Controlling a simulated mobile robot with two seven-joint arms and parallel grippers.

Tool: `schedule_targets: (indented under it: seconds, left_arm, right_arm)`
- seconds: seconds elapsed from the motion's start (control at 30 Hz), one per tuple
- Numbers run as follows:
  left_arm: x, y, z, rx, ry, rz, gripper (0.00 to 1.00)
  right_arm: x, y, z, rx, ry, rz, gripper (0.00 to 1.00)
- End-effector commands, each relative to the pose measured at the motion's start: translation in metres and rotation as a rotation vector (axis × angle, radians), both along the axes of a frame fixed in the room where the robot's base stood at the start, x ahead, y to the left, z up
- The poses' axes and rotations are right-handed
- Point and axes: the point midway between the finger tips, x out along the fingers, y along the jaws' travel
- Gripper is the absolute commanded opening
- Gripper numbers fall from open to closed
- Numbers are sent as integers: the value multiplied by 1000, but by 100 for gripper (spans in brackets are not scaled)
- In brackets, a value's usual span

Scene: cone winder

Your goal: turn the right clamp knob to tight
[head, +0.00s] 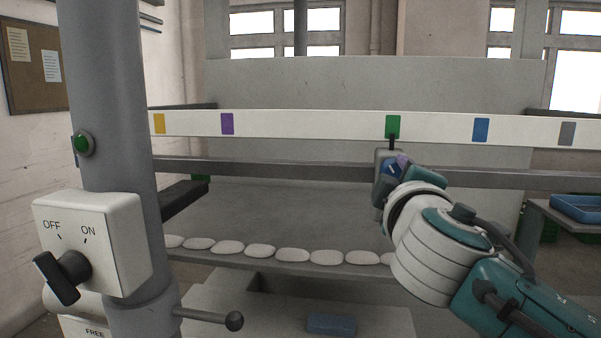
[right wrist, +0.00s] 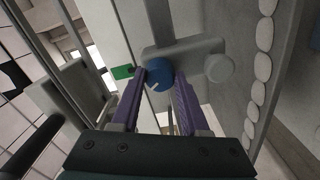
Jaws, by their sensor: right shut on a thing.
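The blue clamp knob (right wrist: 158,74), with a small pale mark on its face, sits on a grey bracket (right wrist: 190,50) in the right wrist view. My right gripper (right wrist: 161,80) has its purple fingers on either side of the knob and is shut on it. In the head view my right gripper (head: 393,168) is at the grey clamp housing below the green tag (head: 393,127) on the white rail. The gripper partly hides the knob there. Whether the knob is tight cannot be read. My left gripper is not in view.
A pale round knob (right wrist: 219,68) is on the same bracket, right of the blue one. A grey column (head: 110,110) with an OFF/ON switch box (head: 92,245) stands at left. White oval pieces (head: 292,255) line a ledge below the rail. A blue tray (head: 578,208) is at right.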

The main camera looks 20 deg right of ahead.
Motion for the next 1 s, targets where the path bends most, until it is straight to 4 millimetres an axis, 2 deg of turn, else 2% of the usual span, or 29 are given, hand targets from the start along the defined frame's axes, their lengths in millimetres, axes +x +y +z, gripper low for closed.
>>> schedule_targets:
  seconds: [0.3, 0.77, 0.8, 1.0]
  left_arm:
    - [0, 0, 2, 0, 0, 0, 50]
    - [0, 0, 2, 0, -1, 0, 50]
    - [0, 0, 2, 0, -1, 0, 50]
    - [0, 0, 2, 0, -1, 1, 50]
  right_arm:
    - [0, 1, 1, -85, 50, 3, 0]
    - [0, 1, 1, -96, 56, 3, 0]
    - [0, 1, 1, -96, 56, 3, 46]
    - [0, 1, 1, -95, 56, 3, 68]
